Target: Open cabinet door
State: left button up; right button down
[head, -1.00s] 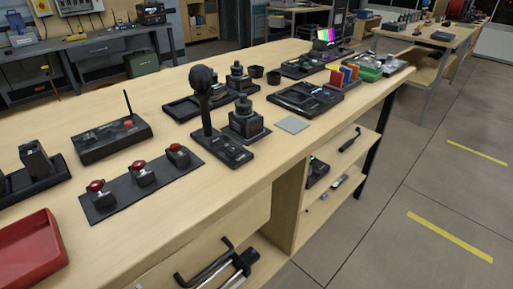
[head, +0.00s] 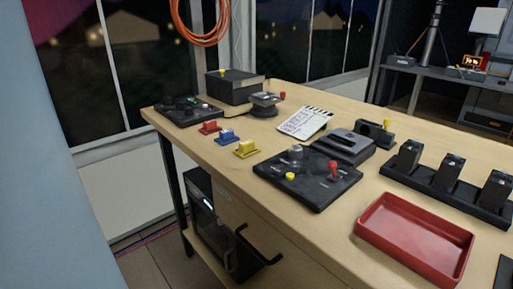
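Neither of my grippers shows in this view.
The wooden bench top (head: 222,165) carries a red tray (head: 415,238), a black control panel (head: 307,180), a clapperboard (head: 305,122) and small coloured blocks. A blue-grey wall or panel (head: 55,190) fills the left edge. Floor (head: 150,262) shows between it and the bench.

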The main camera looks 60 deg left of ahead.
aim_at(235, 271)
jog(key=u, duration=2.15)
jog(key=i+j+u, duration=0.2)
jog(key=j, duration=0.2)
jog(key=i+j+u, duration=0.25)
jog(key=i+j, duration=0.05)
jog(key=j, duration=0.05)
